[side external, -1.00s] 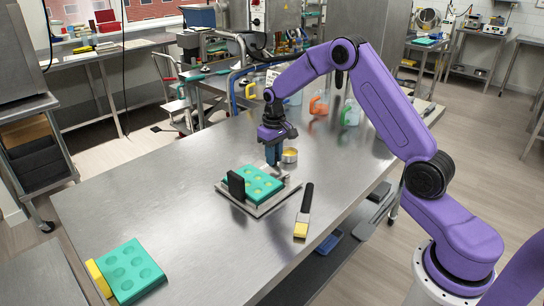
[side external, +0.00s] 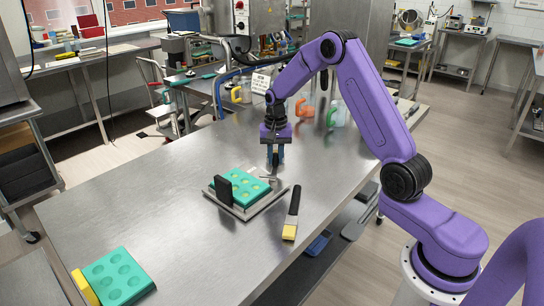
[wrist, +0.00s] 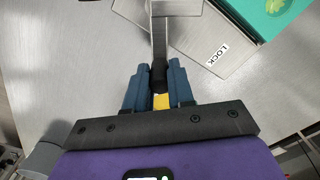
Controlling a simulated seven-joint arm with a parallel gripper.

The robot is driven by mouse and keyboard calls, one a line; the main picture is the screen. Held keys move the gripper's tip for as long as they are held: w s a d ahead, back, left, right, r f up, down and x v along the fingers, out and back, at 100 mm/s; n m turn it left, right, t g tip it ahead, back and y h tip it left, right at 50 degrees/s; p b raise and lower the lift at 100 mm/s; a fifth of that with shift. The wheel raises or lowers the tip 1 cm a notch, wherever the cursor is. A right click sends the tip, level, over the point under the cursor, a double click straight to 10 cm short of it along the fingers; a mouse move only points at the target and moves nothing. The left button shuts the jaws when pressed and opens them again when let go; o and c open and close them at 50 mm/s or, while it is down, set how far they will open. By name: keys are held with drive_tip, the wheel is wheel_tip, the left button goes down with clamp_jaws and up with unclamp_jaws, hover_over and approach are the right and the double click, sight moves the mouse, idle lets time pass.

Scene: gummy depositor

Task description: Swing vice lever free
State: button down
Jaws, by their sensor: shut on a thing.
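The vice (side external: 240,208) stands on the steel table, a flat metal plate with a black upright pad (side external: 223,190) at its near left. A teal mould (side external: 240,184) with round cavities lies in it. In the wrist view the vice plate (wrist: 195,45) carries the word LOCK, and the mould (wrist: 262,14) shows at the top right. The grey metal lever (wrist: 160,35) runs down from the top to between my fingers. My gripper (wrist: 158,76) is shut on the lever's dark end, beyond the plate. My gripper (side external: 275,164) points down at the vice's far right side.
A brush (side external: 292,213) with a black handle lies right of the vice. Another teal mould (side external: 117,276) with a yellow handle lies at the near left. Jugs (side external: 305,111) stand at the back. The table between is clear.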

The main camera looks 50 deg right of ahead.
drive_tip(key=shift+s+d+m, duration=0.15)
drive_tip(key=shift+m, duration=0.15)
idle(0.4)
drive_tip(key=c, duration=1)
unclamp_jaws()
drive_tip(key=shift+o, duration=0.2)
wheel_tip(320, 180, up, 18)
drive_tip(key=shift+f, duration=0.25)
drive_tip(key=shift+s, duration=0.1)
